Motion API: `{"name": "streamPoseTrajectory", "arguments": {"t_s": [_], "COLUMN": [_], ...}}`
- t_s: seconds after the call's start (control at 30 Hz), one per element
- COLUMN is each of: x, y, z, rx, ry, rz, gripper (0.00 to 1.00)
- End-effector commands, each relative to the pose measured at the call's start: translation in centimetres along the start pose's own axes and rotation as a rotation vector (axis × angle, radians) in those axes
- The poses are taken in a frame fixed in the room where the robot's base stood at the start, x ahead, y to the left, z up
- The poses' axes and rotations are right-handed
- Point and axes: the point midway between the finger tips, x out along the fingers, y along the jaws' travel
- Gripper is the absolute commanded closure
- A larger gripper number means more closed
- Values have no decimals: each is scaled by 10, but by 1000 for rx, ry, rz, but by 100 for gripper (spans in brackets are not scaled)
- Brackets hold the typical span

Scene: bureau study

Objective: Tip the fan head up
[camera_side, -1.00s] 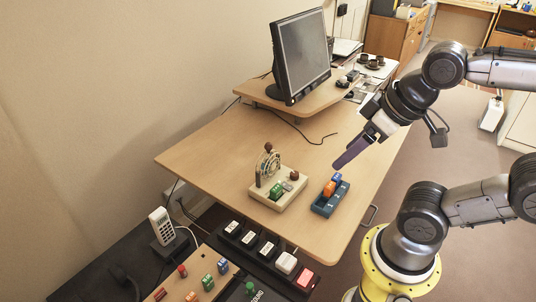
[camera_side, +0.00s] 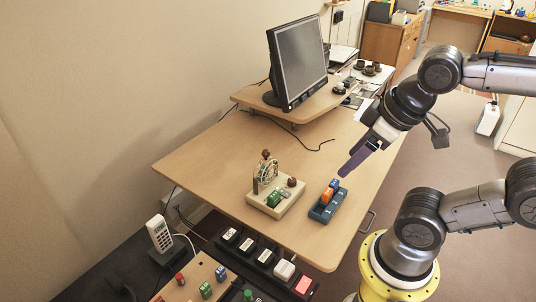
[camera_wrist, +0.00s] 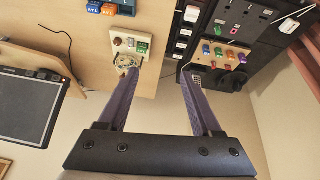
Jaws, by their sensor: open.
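The small fan has a round, caged head (camera_side: 267,168) mounted on a cream base (camera_side: 290,207) near the front of the wooden desk. The base also carries a green block, a grey part and a brown knob. In the wrist view the fan head (camera_wrist: 127,62) shows beside the left fingertip, partly overlapped by it. My gripper (camera_side: 344,173) has long purple fingers and hangs above the desk, to the right of the fan and apart from it in the side view. In the wrist view my gripper (camera_wrist: 163,68) is open with nothing between the fingers. The fan head's exact tilt is hard to read.
A blue block with orange and blue switches (camera_side: 328,202) stands right of the fan. A monitor (camera_side: 298,65) stands on a raised shelf behind. The desk's left part (camera_side: 215,165) is clear.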

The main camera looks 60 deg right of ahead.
Motion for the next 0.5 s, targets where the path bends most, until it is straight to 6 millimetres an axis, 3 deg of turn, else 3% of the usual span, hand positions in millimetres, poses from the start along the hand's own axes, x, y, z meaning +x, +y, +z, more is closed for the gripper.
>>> {"name": "streamPoseTrajectory", "arguments": {"t_s": [0.27,0.5], "x": [-10,1], "y": [56,97], "z": [-12,-49], "rx": [-284,-552], "ry": [-242,-541], "rz": [213,369], "gripper": [34,34]}}
